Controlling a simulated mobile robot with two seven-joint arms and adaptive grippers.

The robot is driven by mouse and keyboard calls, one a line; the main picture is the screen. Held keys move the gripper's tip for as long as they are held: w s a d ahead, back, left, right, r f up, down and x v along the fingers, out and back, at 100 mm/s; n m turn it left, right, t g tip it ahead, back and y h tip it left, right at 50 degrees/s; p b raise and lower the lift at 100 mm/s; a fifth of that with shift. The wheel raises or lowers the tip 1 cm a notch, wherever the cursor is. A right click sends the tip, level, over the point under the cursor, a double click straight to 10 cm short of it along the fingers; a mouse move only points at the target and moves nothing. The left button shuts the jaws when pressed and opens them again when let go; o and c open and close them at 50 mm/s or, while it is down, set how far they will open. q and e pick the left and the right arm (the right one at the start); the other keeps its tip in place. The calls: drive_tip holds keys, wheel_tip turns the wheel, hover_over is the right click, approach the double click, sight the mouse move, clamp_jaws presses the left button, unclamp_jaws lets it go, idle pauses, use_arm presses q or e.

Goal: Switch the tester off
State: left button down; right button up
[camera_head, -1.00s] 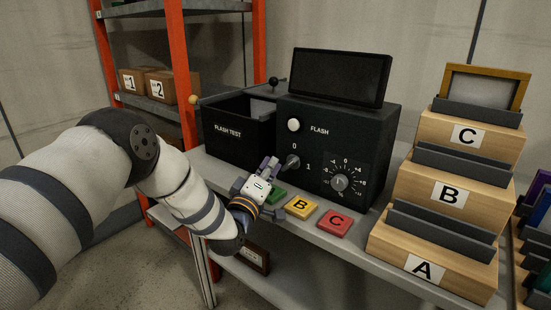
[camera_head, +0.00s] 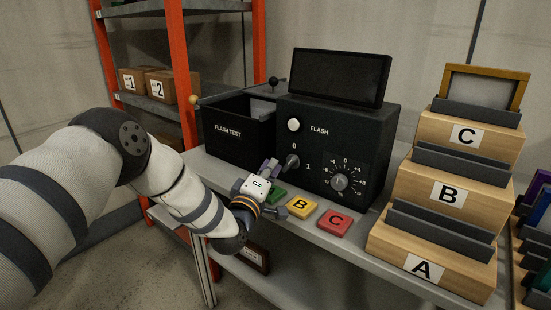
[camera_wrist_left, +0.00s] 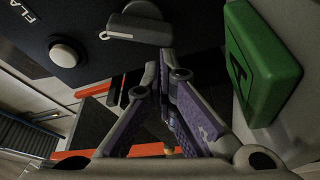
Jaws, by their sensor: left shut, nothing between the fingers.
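The tester (camera_head: 355,125) is a black box on the grey bench, with a dark screen on top. Its dark rotary switch (camera_head: 291,162) sits on the front between the marks 0 and 1; I cannot tell which mark it points at. The switch also shows at the top of the left wrist view (camera_wrist_left: 140,26). My left gripper (camera_head: 270,167) is shut and empty, just left of and in front of the switch. In the left wrist view its fingertips (camera_wrist_left: 166,65) are close to the switch; contact is unclear. My right gripper is not in view.
A white FLASH button (camera_head: 293,125) and a dial (camera_head: 340,183) are on the tester's front. Green (camera_head: 277,194), yellow (camera_head: 301,208) and red (camera_head: 335,223) blocks lie along the bench edge. Wooden tiers (camera_head: 450,193) stand right; an orange shelf rack (camera_head: 183,75) stands left.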

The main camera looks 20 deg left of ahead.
use_arm(q)
drive_tip(key=shift+s+d+f+n+g, duration=0.1)
drive_tip(key=shift+f+n+g, duration=0.2)
drive_tip(key=shift+n, duration=0.55)
drive_tip(key=shift+d+f+n+g, duration=0.15)
drive_tip(key=shift+n+g, duration=0.15)
drive_tip(key=shift+n, duration=0.55)
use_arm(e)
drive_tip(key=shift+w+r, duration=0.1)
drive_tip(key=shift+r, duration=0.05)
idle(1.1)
use_arm(q)
drive_tip(key=shift+a+r, duration=0.1)
